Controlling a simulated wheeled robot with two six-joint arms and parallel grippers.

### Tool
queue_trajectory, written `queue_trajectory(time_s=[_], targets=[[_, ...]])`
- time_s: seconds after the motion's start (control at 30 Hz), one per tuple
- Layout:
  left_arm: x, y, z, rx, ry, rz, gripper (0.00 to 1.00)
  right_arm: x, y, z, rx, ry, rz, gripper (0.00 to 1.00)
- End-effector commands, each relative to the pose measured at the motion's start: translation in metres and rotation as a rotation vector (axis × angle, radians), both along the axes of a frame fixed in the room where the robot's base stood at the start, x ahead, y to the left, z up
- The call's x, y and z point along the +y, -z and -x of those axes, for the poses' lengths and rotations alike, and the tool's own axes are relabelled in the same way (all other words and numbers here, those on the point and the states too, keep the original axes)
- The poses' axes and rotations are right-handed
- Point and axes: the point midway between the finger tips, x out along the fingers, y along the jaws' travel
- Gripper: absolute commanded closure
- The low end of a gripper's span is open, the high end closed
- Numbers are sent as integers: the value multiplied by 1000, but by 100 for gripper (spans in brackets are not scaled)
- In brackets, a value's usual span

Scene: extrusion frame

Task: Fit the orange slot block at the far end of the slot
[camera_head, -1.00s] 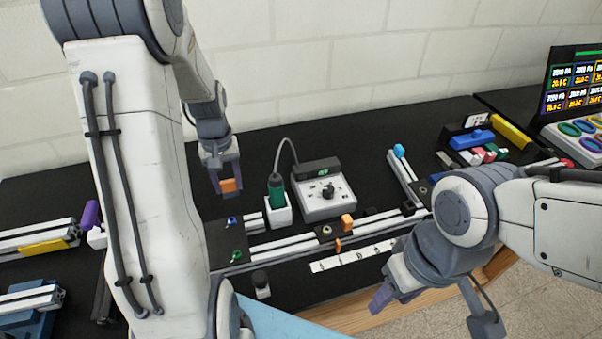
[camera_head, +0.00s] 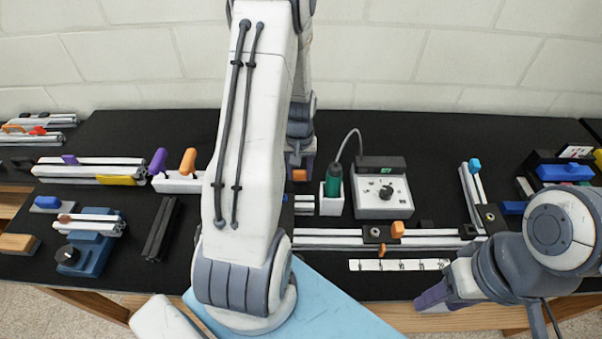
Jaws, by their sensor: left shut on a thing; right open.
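My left gripper (camera_head: 300,169) is shut on an orange slot block (camera_head: 299,175), above the table behind the frame's left part. My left arm hides part of this area. The extrusion frame's long rail (camera_head: 335,238) runs left to right with its slot along the top. Another orange block (camera_head: 397,229) stands at the rail, and a small orange piece (camera_head: 382,251) is in front of it. My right gripper (camera_head: 433,297) is open and empty near the table's front edge, right of the middle.
A grey control box (camera_head: 382,197) and a green-handled tool in a white holder (camera_head: 332,190) stand behind the rail. A white marked strip (camera_head: 400,265) lies in front. A side rail with a blue piece (camera_head: 475,166) is at right. More rails and a blue fixture (camera_head: 88,252) are at left.

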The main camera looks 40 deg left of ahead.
Motion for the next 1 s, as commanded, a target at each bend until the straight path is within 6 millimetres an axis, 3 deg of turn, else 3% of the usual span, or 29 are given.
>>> queue_trajectory(time_s=[0.1,0.47,0.5,0.57,0.6,1.0], targets=[[0,11,0,1,0,1,100,0,-3,0,0,0,0,50],[0,16,0,-1,0,-1,100,0,0,0,0,0,0,50],[0,17,0,-1,0,-1,47,0,0,0,0,0,0,50],[0,16,0,-1,0,-1,24,0,0,0,0,0,0,50],[0,16,0,-1,0,-1,21,0,0,0,0,0,0,50],[0,9,-1,-4,0,-2,21,0,-1,0,0,0,0,50]])
